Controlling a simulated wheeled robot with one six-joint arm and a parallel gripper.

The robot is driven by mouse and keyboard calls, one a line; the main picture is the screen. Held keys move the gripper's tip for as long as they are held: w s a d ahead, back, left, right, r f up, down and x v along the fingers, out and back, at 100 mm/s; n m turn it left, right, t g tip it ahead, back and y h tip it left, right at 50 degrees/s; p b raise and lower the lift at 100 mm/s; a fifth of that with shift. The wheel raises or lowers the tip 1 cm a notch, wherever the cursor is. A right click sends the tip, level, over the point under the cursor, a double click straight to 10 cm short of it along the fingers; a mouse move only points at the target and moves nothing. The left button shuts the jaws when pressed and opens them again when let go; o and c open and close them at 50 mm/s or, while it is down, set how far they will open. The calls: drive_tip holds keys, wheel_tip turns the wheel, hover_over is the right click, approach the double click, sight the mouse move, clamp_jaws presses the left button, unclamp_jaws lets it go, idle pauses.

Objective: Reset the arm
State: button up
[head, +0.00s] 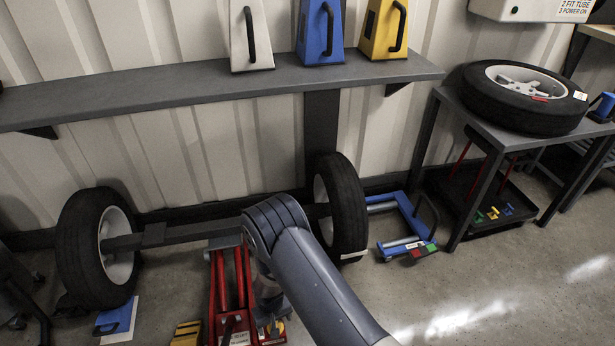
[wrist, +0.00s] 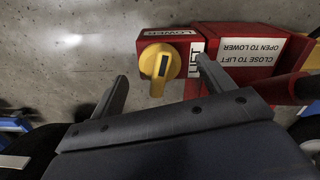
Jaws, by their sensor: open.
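My gripper (wrist: 161,69) shows in the wrist view with its two fingers spread apart and nothing held between them. A yellow knob (wrist: 160,64) on a red jack (wrist: 225,42) appears between and beyond the fingertips. The right fingertip overlaps the jack's white "LIFT" label; I cannot tell if it touches. In the head view my arm (head: 306,275) reaches down from the bottom edge towards the red jack (head: 218,290) under the axle.
An axle (head: 180,233) with two tyred wheels spans the left and middle, close behind my arm. A blue dolly (head: 402,225) stands right of the right wheel. A grey shelf (head: 150,99) runs above. A table (head: 470,118) with a tyre stands right. Floor at lower right is clear.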

drive_tip(key=m+p, duration=0.1)
drive_tip(key=m, duration=0.1)
drive_tip(key=shift+r+m, duration=0.15)
drive_tip(key=shift+m, duration=0.15)
drive_tip(key=shift+r+m+p, duration=0.2)
drive_tip(key=shift+m+p, duration=0.1)
drive_tip(key=shift+p, duration=0.1)
wheel_tip(320, 180, up, 7)
drive_tip(key=shift+f+p, duration=0.15)
drive_tip(key=shift+p, duration=0.75)
